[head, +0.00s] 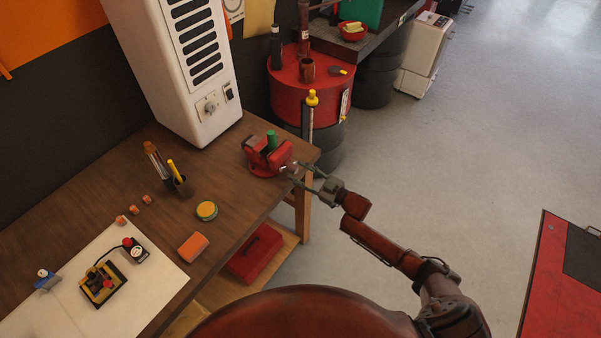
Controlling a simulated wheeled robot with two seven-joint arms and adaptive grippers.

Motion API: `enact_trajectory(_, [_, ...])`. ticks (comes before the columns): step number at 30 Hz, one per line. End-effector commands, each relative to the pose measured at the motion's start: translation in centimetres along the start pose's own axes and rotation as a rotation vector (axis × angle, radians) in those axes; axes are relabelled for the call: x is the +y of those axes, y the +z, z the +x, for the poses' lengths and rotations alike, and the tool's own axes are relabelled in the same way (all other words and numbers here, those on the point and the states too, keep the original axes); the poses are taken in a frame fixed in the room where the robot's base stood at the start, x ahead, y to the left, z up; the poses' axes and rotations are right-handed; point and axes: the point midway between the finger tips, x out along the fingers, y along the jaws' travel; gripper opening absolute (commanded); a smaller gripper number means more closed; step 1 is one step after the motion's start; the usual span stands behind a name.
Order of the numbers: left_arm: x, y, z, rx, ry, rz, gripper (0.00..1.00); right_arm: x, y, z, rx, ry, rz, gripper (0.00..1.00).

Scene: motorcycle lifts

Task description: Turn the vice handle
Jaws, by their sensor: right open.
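The red vice (268,159) stands on the right end of the wooden workbench (225,235), with a green cylindrical object (271,140) upright at its jaws. The vice handle is small and hard to make out at the vice's right side, by my fingers. My right gripper (296,174) reaches in from the lower right. Its two fingers are apart and their tips are at the vice's right side. I cannot tell whether they touch the handle. My left gripper does not show.
A white cabinet (180,75) stands at the back of the bench. A pen cup (183,187), a yellow-topped round tin (207,211) and an orange block (193,247) lie left of the vice. A red drum (290,98) stands behind.

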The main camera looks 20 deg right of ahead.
Motion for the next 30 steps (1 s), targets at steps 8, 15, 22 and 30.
enact_trajectory(8, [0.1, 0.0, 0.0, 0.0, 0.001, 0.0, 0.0, 0.0, 0.2, -3.7, -0.004, 0.001, 0.0, 0.41])
enact_trajectory(15, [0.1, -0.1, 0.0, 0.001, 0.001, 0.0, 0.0, 0.1, 0.2, -8.6, -0.004, 0.001, -0.001, 0.41])
enact_trajectory(22, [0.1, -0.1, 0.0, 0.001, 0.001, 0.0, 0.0, 0.1, 0.1, -11.4, -0.003, 0.001, 0.0, 0.41])
enact_trajectory(30, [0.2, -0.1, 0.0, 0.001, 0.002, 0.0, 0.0, 0.1, 0.1, -11.9, -0.002, 0.001, 0.0, 0.41])
